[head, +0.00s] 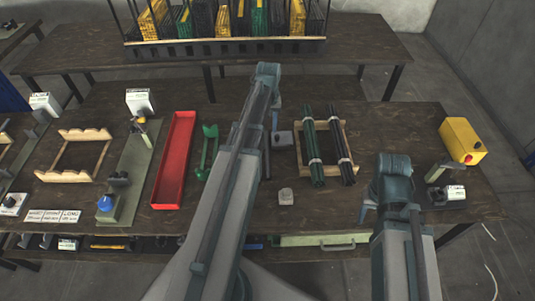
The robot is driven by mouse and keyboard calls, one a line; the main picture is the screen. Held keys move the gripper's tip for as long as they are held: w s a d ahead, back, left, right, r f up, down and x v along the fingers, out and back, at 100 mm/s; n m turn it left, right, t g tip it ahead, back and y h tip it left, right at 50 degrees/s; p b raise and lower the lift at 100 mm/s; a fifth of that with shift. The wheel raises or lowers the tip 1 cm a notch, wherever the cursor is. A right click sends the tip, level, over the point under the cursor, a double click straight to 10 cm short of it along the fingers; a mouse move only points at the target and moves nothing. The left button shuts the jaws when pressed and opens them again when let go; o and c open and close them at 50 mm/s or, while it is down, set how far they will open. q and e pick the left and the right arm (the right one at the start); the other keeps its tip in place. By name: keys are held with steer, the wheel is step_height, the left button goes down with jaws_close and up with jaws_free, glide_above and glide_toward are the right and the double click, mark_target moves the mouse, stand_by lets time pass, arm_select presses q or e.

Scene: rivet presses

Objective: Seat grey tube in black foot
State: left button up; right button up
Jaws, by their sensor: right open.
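My left arm reaches far over the table, and its gripper (275,122) hangs near the arm's end, mostly hidden by it. I cannot tell whether it is open or holds anything. My right gripper (368,206) is open, beside the forearm near the table's right front. Two bundles of dark tubes, one greenish (313,150) and one near black (340,146), lie across a wooden rack (327,128) between the arms. I cannot single out a grey tube. A small dark block (282,140) stands just left of the rack; I cannot tell whether it is the black foot.
A small grey block (286,196) lies in front of the rack. A red tray (174,160), a green holder (208,150) and a press on a green base (130,170) stand left. A yellow box (461,141) and another press (446,170) stand right.

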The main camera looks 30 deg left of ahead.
arm_select(q)
steer(key=b, duration=0.8)
glide_above(267, 151)
steer(key=f, duration=0.8)
steer(key=shift+s+d+f, duration=0.1)
steer(key=shift+d+f, duration=0.25)
steer(key=f+b, duration=0.1)
steer(key=b, duration=0.1)
steer(key=f+b, duration=0.1)
steer(key=f, duration=0.1)
steer(key=f+b, duration=0.2)
steer(key=shift+a+f+b, duration=0.1)
steer(key=shift+a+b, duration=0.2)
jaws_close()
